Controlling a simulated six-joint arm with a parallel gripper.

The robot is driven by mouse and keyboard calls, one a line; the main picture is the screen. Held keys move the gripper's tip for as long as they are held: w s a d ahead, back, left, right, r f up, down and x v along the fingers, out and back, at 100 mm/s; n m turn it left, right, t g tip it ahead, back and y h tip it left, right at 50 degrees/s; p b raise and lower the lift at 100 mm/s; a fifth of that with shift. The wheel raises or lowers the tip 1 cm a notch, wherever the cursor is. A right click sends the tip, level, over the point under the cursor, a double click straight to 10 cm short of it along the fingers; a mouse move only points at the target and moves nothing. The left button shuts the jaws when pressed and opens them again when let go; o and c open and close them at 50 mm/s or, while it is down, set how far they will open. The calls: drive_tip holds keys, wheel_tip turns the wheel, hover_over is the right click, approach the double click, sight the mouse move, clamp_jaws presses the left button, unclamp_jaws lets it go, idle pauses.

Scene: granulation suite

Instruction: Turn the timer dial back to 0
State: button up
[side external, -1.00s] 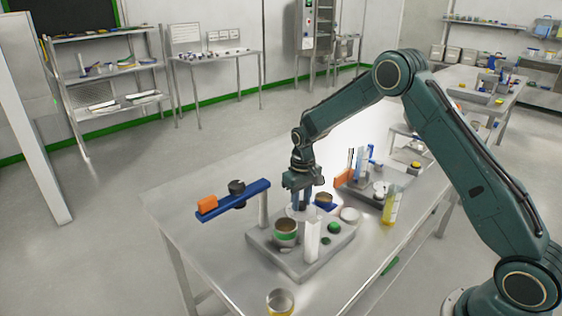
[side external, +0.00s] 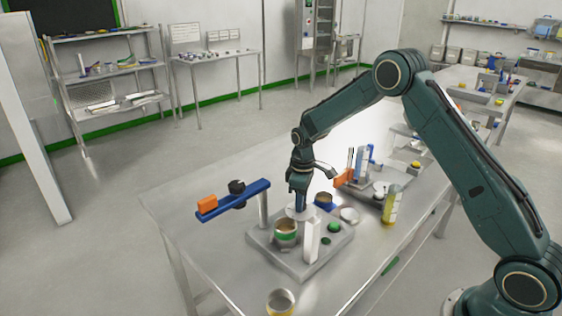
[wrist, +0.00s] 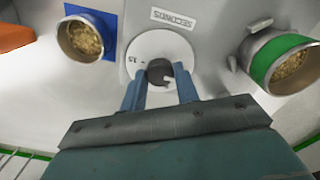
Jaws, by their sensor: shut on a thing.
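The timer dial (wrist: 147,47) is a white disc with a dark central knob (wrist: 158,72), below a label (wrist: 173,18) reading SECONDS. A mark that looks like 15 shows on the disc's left side; other marks are hidden or too small to read. My gripper (wrist: 160,88) has its two blue fingers on either side of the knob, shut on it. In the side external view my gripper (side external: 301,203) points straight down onto the dial (side external: 299,213) on the grey base plate (side external: 290,262).
A blue beam (side external: 235,203) carries an orange block (side external: 207,205).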

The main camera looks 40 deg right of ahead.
drive_tip(key=o, duration=1)
drive_tip(key=shift+c, duration=0.2)
wheel_tip(320, 180, up, 14)
idle(0.5)
